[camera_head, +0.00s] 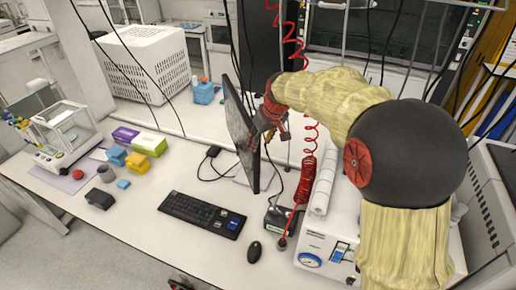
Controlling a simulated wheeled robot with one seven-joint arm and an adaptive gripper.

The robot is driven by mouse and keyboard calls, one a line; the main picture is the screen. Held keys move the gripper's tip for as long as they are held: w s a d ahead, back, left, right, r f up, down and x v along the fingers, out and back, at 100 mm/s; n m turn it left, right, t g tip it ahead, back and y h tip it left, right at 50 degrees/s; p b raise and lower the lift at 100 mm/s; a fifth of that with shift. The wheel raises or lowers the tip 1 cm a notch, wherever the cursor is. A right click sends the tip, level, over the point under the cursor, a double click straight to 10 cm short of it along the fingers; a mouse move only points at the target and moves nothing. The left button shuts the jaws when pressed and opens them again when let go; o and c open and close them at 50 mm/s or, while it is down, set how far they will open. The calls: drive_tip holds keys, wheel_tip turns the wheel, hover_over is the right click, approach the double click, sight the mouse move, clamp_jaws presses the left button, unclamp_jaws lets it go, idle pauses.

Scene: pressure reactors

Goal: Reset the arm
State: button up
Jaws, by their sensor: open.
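My arm, in a pale yellow sleeve with a large black joint, fills the right side of the head view. It reaches left over the bench. My gripper (262,128), dark with red parts, is at the far end, just right of the thin black monitor (240,135). It overlaps the monitor's edge in the picture; I cannot tell whether they touch. The fingers are small and partly hidden; the gripper is open and I see nothing held in it.
A black keyboard (203,214) and mouse (254,251) lie in front of the monitor. A balance (65,135), coloured boxes and small blocks are at left. A white perforated crate (143,62) stands behind. Red coiled hose (300,185) and cables hang near my arm. A white instrument (325,245) stands below it.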

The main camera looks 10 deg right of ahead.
drive_tip(key=shift+s+r, duration=0.25)
drive_tip(key=shift+r, duration=0.3)
drive_tip(key=s+d+f+m+b, duration=0.1)
drive_tip(key=s+f+b, duration=0.4)
drive_tip(key=s, duration=0.7)
drive_tip(key=s+f+m+h+b, duration=0.1)
drive_tip(key=s+f+b, duration=0.4)
drive_tip(key=s, duration=0.8)
drive_tip(key=s+d+f+m+t+b, duration=0.1)
drive_tip(key=s+f+b, duration=0.4)
drive_tip(key=s+b, duration=0.5)
drive_tip(key=s, duration=0.2)
drive_tip(key=shift+s+d+f+m, duration=0.3)
drive_tip(key=shift+s+f+m, duration=0.05)
drive_tip(key=shift+m, duration=0.05)
